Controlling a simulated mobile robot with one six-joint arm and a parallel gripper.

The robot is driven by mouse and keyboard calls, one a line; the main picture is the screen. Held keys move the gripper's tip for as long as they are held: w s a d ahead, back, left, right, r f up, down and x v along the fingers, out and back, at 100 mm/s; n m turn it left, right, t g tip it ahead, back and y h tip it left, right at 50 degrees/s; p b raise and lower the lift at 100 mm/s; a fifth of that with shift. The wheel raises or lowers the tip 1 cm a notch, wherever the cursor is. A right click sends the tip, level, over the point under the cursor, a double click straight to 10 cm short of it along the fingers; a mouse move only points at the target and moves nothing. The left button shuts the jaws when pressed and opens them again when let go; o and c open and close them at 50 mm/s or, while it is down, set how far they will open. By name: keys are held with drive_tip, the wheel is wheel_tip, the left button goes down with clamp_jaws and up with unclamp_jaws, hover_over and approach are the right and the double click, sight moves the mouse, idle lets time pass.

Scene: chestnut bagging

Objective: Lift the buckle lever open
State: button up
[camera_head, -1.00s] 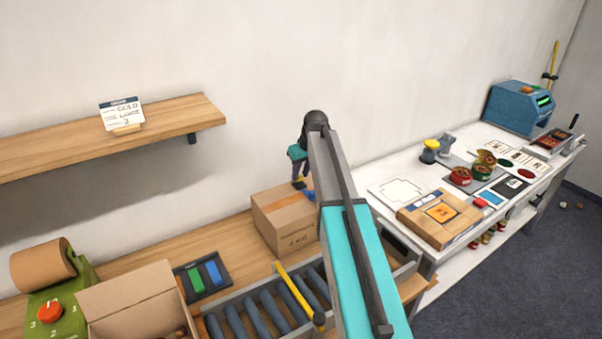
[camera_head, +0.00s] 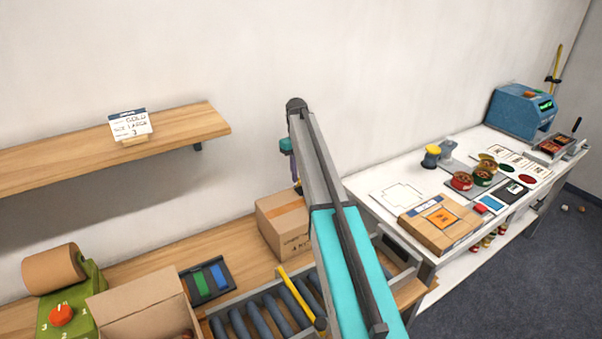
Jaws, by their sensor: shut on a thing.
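My gripper (camera_head: 297,189) shows only in part, beyond my raised arm, just above the cardboard box (camera_head: 278,222) on the wooden bench. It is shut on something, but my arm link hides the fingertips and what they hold. I cannot make out a buckle or its lever in this view. The right side of the box is also hidden behind my arm.
A roller conveyor (camera_head: 262,319) with a yellow bar (camera_head: 300,296) lies in front of the box. An open carton (camera_head: 140,295) and a green machine (camera_head: 85,300) stand left. A shelf (camera_head: 60,150) overhangs. A white table (camera_head: 372,181) holds tins at right.

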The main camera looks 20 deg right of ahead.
drive_tip(key=shift+w+g, duration=0.25)
drive_tip(key=shift+g, duration=0.25)
drive_tip(key=o, duration=0.8)
drive_tip(key=shift+r, duration=0.1)
wheel_tip(320, 180, up, 4)
drive_tip(key=p, duration=0.4)
drive_tip(key=shift+f, duration=0.2)
drive_tip(key=shift+s+a+f, duration=0.1)
drive_tip(key=shift+s+a, duration=0.1)
drive_tip(key=shift+s, duration=0.65)
drive_tip(key=shift+s+a+r, duration=0.25)
drive_tip(key=shift+s+a, duration=0.2)
drive_tip(key=shift+s, duration=1.9)
drive_tip(key=shift+s+a+r, duration=0.2)
drive_tip(key=shift+s+a, duration=0.2)
drive_tip(key=shift+s, duration=1.95)
drive_tip(key=shift+s+a+r, duration=0.25)
drive_tip(key=shift+s+a, duration=0.2)
drive_tip(key=shift+s, duration=1.9)
